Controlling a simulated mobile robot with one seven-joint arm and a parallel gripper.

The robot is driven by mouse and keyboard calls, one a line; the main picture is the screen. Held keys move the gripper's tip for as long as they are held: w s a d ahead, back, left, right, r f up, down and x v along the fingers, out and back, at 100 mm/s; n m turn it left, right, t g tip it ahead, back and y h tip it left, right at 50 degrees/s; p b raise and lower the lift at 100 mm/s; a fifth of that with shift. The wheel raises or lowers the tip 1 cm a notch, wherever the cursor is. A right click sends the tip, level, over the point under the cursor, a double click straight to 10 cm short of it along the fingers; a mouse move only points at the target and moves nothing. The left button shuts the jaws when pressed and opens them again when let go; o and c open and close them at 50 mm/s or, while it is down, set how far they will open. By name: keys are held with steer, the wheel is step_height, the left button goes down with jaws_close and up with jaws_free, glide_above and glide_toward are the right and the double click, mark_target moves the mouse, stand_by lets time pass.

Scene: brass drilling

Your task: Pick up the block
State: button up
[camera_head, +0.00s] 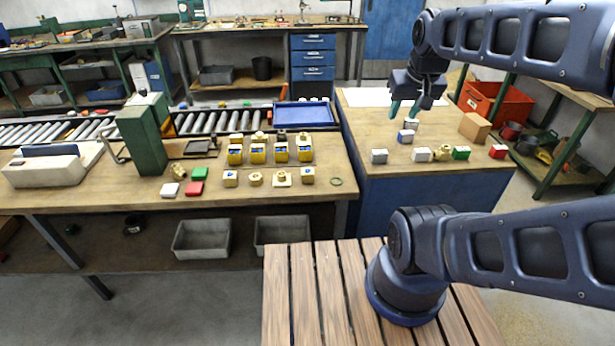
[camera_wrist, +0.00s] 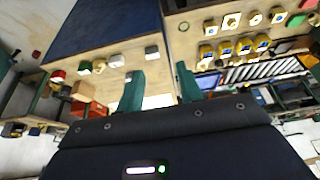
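My gripper (camera_head: 404,110) is above the back of the right workbench. Its two teal fingers are apart, and nothing shows between them in the wrist view (camera_wrist: 161,72). Nearer the front edge are a grey block (camera_head: 379,156), a white block (camera_head: 421,154), a brass piece (camera_head: 442,153), a green-and-white block (camera_head: 461,153) and a red-and-white block (camera_head: 498,151). In the wrist view, the grey block (camera_wrist: 152,52) lies beyond the fingers. Which block is meant cannot be told.
A cardboard-brown box (camera_head: 474,127) stands at the right of the bench top. The left bench (camera_head: 110,190) carries yellow holders (camera_head: 257,154), brass pieces and a green machine (camera_head: 141,140). Behind it is a roller conveyor (camera_head: 220,121) with a blue tray (camera_head: 304,115).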

steer(key=o, duration=0.6)
steer(key=shift+o, duration=0.2)
steer(key=shift+w, duration=0.1)
